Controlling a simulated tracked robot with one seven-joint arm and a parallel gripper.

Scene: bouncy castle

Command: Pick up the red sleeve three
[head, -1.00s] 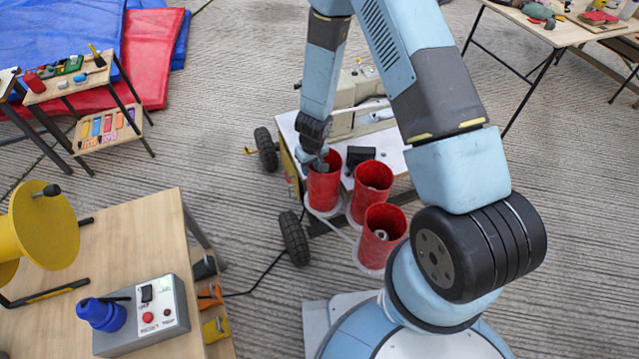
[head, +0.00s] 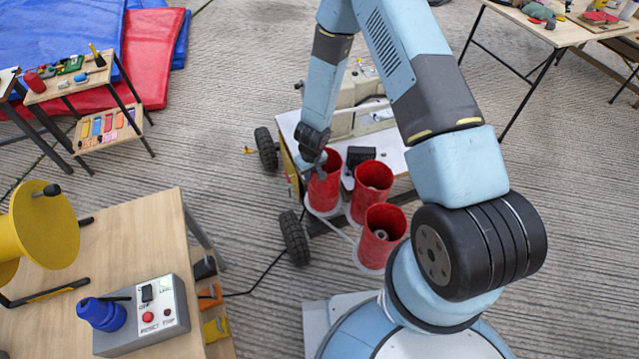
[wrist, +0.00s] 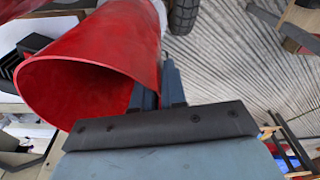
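No number shows on any. My gripper (head: 312,172) is at the rim of the left sleeve, on its left side. In the wrist view this sleeve (wrist: 95,62) fills the upper left, its open end facing me. My gripper's two dark fingers (wrist: 160,88) sit at its right wall, a little apart, seemingly astride the wall. Whether they press on it is not clear.
The cart (head: 394,160) carries a beige machine (head: 372,118) behind the sleeves and has black wheels (head: 294,238). A wooden table (head: 125,240) with a switch box (head: 155,310) stands at the left.

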